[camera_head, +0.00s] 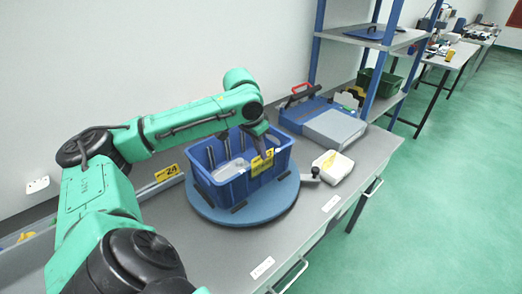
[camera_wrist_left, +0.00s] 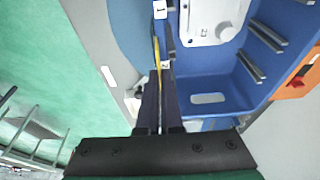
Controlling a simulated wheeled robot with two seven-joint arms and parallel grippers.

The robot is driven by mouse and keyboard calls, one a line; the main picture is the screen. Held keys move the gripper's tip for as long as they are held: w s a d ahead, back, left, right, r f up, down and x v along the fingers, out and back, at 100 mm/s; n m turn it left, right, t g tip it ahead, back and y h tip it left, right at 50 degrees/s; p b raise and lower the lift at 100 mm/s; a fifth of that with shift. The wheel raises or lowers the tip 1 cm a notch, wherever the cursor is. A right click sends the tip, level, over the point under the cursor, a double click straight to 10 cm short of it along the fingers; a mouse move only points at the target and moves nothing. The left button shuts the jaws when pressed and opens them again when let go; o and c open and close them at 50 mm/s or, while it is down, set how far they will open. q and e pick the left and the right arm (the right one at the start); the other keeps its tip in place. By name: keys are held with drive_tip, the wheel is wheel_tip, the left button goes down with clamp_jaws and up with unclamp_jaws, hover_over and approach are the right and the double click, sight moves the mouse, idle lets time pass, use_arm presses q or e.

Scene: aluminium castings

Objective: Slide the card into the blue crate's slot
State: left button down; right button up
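The blue crate (camera_head: 232,190) stands on a round blue turntable (camera_head: 213,213) on the grey bench, with a metal casting (camera_head: 231,170) inside. In the left wrist view the card (camera_wrist_left: 157,52) shows edge-on as a thin yellow strip beside the wall. My left gripper (camera_head: 263,148) points down at this wall; in the left wrist view its fingers (camera_wrist_left: 159,75) are closed together on the card's near edge. The slot is hidden, so I cannot tell whether the card is inside it. My right gripper is out of view.
A blue shelf rack (camera_head: 376,62) holds a green bin (camera_head: 381,83). The bench front is mostly clear.

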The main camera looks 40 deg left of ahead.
use_arm(q)
drive_tip(key=shift+f, duration=0.2)
drive_tip(key=c, duration=1)
unclamp_jaws()
drive_tip(key=shift+r, duration=0.1)
drive_tip(key=p+v, duration=0.2)
drive_tip(key=v, duration=1.2)
drive_tip(key=shift+r, duration=0.2)
drive_tip(key=shift+a, duration=0.1)
